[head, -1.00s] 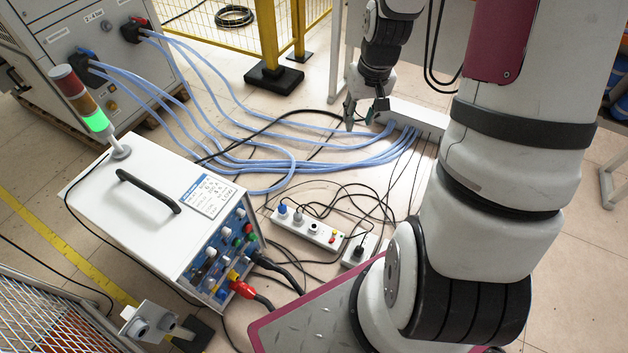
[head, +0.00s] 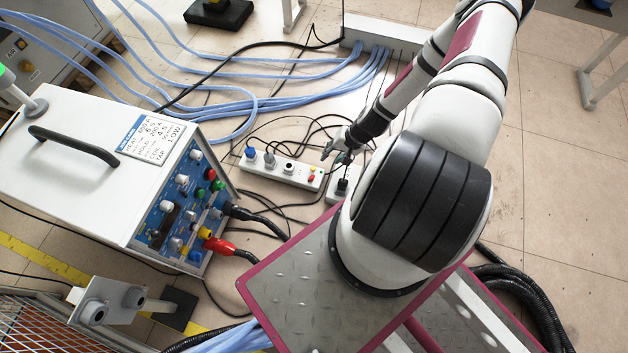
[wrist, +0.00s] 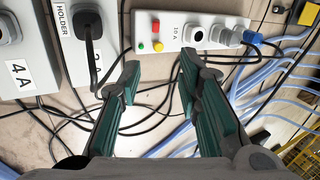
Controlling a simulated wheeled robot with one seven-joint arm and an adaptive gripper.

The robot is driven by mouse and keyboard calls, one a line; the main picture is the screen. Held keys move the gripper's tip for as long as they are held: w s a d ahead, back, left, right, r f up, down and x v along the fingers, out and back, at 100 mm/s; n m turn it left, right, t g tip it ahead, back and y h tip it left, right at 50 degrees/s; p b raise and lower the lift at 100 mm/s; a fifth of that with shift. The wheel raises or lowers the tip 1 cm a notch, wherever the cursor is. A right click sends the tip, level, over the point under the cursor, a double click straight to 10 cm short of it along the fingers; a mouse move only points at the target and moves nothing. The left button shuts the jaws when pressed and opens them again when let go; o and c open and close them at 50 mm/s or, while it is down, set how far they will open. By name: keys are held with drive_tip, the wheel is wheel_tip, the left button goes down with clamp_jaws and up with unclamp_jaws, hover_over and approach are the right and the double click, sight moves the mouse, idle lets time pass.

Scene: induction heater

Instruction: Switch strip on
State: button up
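The white power strip (head: 270,175) lies on the floor to the right of the heater box. In the wrist view the strip (wrist: 177,36) runs across the top, marked 16 A, with a grey plug and a blue plug at its right. At its near end are a red button (wrist: 156,26), a green button (wrist: 141,47) and a yellow button (wrist: 158,47). My gripper (wrist: 160,70) is open and empty, its two green-padded fingers apart. In the head view my gripper (head: 338,150) is just beyond the button end of the strip. I cannot tell its height above the floor.
A white box labelled HOLDER (wrist: 70,73) with a black plug stands beside the strip's button end. A box marked 4 A (wrist: 22,92) is left of it. Black cables and blue hoses (head: 215,92) cover the floor. The heater box (head: 75,195) stands left.

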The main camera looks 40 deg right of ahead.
sight(313, 177)
drive_tip(key=shift+m, duration=0.4)
drive_tip(key=b+x, duration=0.2)
drive_tip(key=x, duration=0.3)
drive_tip(key=b+x, duration=0.2)
drive_tip(key=x, duration=0.4)
drive_tip(key=s+b+x, duration=0.1)
drive_tip(key=b+x, duration=0.1)
drive_tip(key=x, duration=0.4)
drive_tip(key=shift+s+a+f+b, duration=0.15)
drive_tip(key=shift+f+b, duration=0.1)
drive_tip(key=shift+b, duration=0.15)
clamp_jaws()
